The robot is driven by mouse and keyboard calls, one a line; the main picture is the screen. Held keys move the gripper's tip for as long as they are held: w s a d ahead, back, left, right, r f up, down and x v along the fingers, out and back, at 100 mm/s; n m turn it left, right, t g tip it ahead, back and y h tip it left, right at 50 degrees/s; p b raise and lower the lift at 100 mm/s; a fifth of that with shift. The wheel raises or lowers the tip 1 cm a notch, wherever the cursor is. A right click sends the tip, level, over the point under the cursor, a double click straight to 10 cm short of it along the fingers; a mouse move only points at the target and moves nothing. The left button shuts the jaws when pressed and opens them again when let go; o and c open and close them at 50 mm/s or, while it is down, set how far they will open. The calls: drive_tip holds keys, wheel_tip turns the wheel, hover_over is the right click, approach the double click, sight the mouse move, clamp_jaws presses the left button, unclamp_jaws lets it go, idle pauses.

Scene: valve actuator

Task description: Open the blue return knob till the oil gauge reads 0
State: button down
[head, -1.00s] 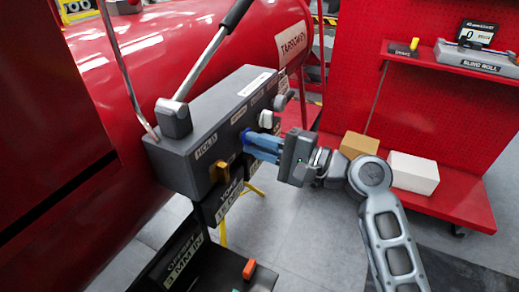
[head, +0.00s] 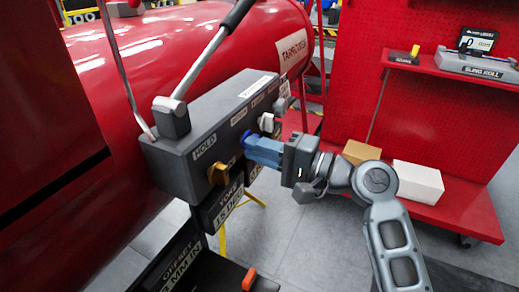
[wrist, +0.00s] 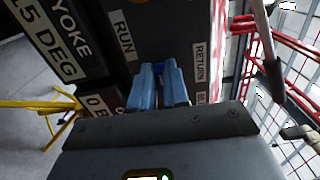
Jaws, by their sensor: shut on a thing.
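The blue return knob (head: 246,134) is on the front face of the grey actuator box (head: 225,112), mostly hidden by my fingers. In the wrist view a bit of the blue knob (wrist: 158,68) shows between the fingertips, beside the RETURN label (wrist: 199,62). My gripper (head: 251,147) has blue fingers and is shut on the knob. In the wrist view its fingers (wrist: 159,72) reach up to the box face on both sides of the knob. No readable oil gauge is in view.
A yellow-orange knob (head: 221,173) sits left of my gripper, and a white knob (head: 266,122) sits to its right on the same face. A lever (head: 203,62) rises from the box. A red shelf unit (head: 450,205) with boxes stands at the right.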

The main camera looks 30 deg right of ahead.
drive_tip(key=shift+f, duration=0.1)
drive_tip(key=c, duration=1.1)
unclamp_jaws()
drive_tip(key=shift+b+v, duration=0.3)
drive_tip(key=shift+v, duration=3.65)
